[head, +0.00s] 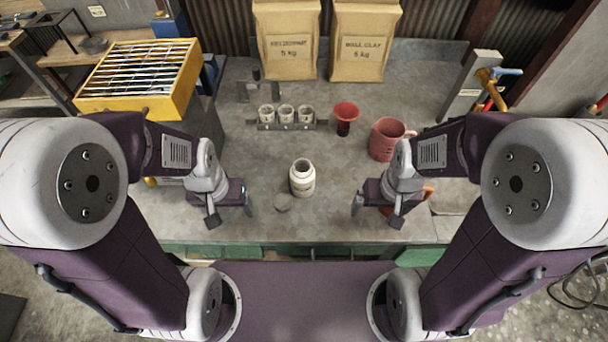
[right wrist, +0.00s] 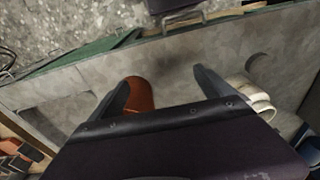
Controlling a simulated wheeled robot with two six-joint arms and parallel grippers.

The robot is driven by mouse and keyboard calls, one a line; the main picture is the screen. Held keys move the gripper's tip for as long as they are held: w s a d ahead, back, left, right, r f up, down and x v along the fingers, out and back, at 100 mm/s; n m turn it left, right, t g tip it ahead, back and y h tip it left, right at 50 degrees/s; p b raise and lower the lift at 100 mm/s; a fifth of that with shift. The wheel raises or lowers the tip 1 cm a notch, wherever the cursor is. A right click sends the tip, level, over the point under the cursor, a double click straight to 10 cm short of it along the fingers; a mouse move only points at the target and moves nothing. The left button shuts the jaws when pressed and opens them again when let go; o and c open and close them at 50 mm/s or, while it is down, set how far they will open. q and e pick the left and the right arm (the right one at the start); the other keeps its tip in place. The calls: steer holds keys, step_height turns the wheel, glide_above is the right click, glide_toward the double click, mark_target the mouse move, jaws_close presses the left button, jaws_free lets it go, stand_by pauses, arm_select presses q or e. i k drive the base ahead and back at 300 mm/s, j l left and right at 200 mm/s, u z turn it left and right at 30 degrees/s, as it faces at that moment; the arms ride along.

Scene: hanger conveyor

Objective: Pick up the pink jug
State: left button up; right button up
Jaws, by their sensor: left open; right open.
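The pink jug (head: 386,140) stands upright on the grey bench, right of centre, its handle pointing right. The right arm's wrist partly overlaps its right edge in the head view. My right gripper (head: 377,212) is open and empty, on the near side of the jug and apart from it. The right wrist view shows its two fingers (right wrist: 160,78) spread over bare bench; I do not make out the pink jug there. My left gripper (head: 231,210) is open and empty at the left front of the bench.
A white jar (head: 302,180) stands between the grippers. An orange item (head: 428,192) is mostly hidden by my right gripper. A red funnel (head: 345,115) stands left of the jug. Several small cups (head: 286,114) and two clay bags (head: 364,42) are behind; a valve post (head: 472,88) is right.

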mark_target(385, 134)
steer(key=k+l+u, duration=0.1)
steer(key=l+u, duration=0.15)
steer(key=l, duration=0.25)
steer(key=k+l+u, duration=0.25)
steer(key=l, duration=0.2)
steer(key=l+u, duration=0.3)
steer(key=l, duration=0.2)
steer(key=k+l+u, duration=0.5)
steer(key=l, duration=0.2)
steer(key=l+u, duration=0.35)
